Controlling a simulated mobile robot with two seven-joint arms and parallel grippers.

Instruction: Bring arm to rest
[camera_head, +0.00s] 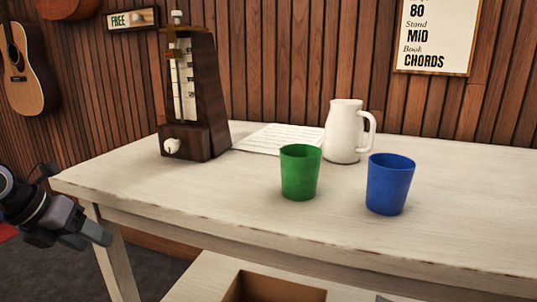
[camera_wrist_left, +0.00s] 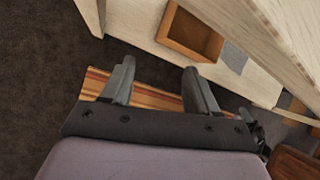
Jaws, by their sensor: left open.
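My left gripper (camera_head: 88,236) is at the left edge of the head view, beside the table's left end and apart from it. In the left wrist view its two fingers (camera_wrist_left: 158,82) are spread with nothing between them, above a striped orange rug (camera_wrist_left: 150,97) and the dark floor. My right gripper is in neither view.
The white wooden table (camera_head: 230,205) holds a dark metronome (camera_head: 200,95), a sheet of music (camera_head: 275,137), a white pitcher (camera_head: 343,132), a green cup (camera_head: 300,172) and a blue cup (camera_head: 390,184). A brown box (camera_head: 270,288) sits on the lower shelf.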

